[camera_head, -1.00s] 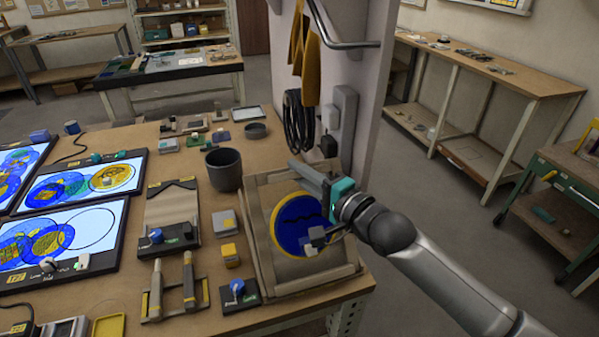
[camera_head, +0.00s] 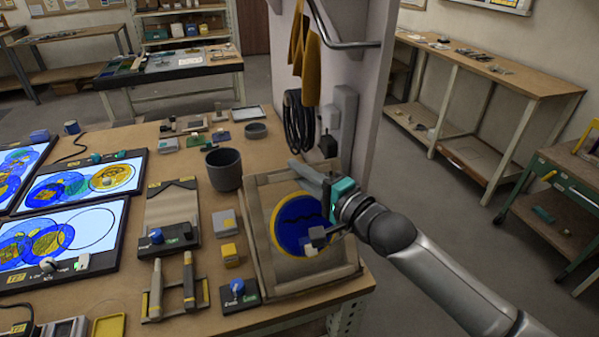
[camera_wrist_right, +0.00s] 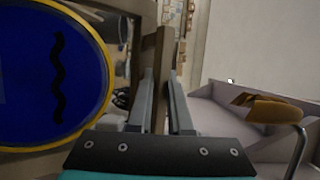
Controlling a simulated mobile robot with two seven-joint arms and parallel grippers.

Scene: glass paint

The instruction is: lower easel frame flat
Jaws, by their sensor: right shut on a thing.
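The easel frame (camera_head: 260,228) is a wooden frame on the right part of the workbench, holding a round blue glass disc (camera_head: 292,228) with a yellow rim and a dark wavy line. The frame looks tilted up, though its exact angle is hard to tell. My right gripper (camera_head: 318,208) is at the frame's right side. In the right wrist view, its two grey fingers (camera_wrist_right: 160,105) are shut on the frame's wooden edge (camera_wrist_right: 163,70), with the disc (camera_wrist_right: 50,75) to the left. The arm partly hides the frame's right side. My left gripper is not in view.
A dark grey pot (camera_head: 223,168) stands behind and left of the frame. A blue-knobbed box (camera_head: 238,290), a yellow-topped block (camera_head: 230,254) and a tool holder (camera_head: 173,290) are left of it. Lit panels (camera_head: 85,182) lie further left. A pillar (camera_head: 345,70) rises behind.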

